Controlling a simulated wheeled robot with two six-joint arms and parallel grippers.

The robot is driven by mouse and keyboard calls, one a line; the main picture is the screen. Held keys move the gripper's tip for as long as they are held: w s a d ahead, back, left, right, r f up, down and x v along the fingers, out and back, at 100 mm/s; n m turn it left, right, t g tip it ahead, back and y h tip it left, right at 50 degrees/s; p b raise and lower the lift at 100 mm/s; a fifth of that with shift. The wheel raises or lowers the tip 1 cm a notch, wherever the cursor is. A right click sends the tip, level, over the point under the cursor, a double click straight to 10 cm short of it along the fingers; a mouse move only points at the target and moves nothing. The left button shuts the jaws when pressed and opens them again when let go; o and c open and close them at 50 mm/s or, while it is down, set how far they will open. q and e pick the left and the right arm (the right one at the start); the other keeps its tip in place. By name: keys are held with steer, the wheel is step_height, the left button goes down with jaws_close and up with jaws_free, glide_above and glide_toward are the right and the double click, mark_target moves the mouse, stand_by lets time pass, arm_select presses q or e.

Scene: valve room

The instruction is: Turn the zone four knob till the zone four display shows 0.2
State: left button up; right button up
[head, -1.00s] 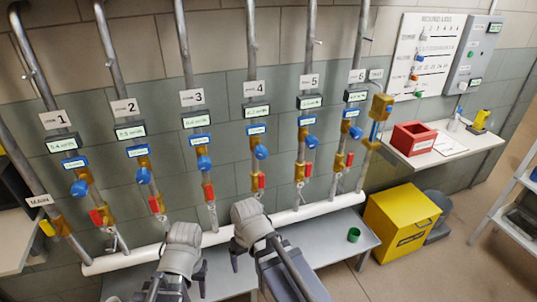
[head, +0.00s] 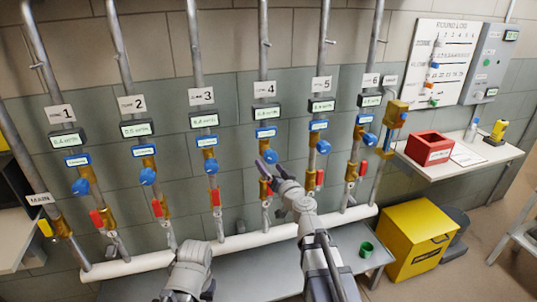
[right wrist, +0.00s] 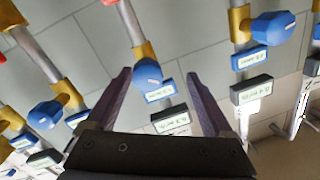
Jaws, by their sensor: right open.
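The zone four knob (head: 271,157) is a blue knob on the pipe under the "4" label. The zone four display (head: 265,114) is a small lit panel above it; its digits are too small to read surely. My right gripper (head: 266,174) is open just below the knob, with fingers pointing up towards it. In the right wrist view, a blue knob (right wrist: 148,72), apparently zone four's, lies between the open fingers (right wrist: 157,77), and a display (right wrist: 171,122) shows below it. I cannot tell whether the fingers touch it. My left gripper (head: 187,292) is low, partly cut off.
The zone three knob (head: 211,166) and zone five knob (head: 323,147) are on the neighbouring pipes. A red lever (head: 265,189) is below the zone four knob. A white horizontal pipe (head: 240,242) runs below. A green cup (head: 366,249) stands on the bench.

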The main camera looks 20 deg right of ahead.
mark_target(269, 153)
steer(key=shift+w+d+r+m+h, duration=0.1)
steer(key=shift+d+r+m+h, duration=0.05)
steer(key=shift+d+m+h, duration=0.3)
steer(key=shift+w+d+r+m+h, duration=0.15)
steer(key=shift+d+h, duration=0.1)
steer(key=shift+d, duration=0.3)
steer(key=shift+s, duration=0.1)
steer(key=w, duration=0.8)
steer(key=shift+a, duration=0.25)
steer(key=shift+s, duration=0.1)
steer(key=shift+c, duration=0.3)
steer(key=c, duration=1.3)
steer(key=shift+m+t, duration=0.3)
steer(key=shift+m, duration=1.6)
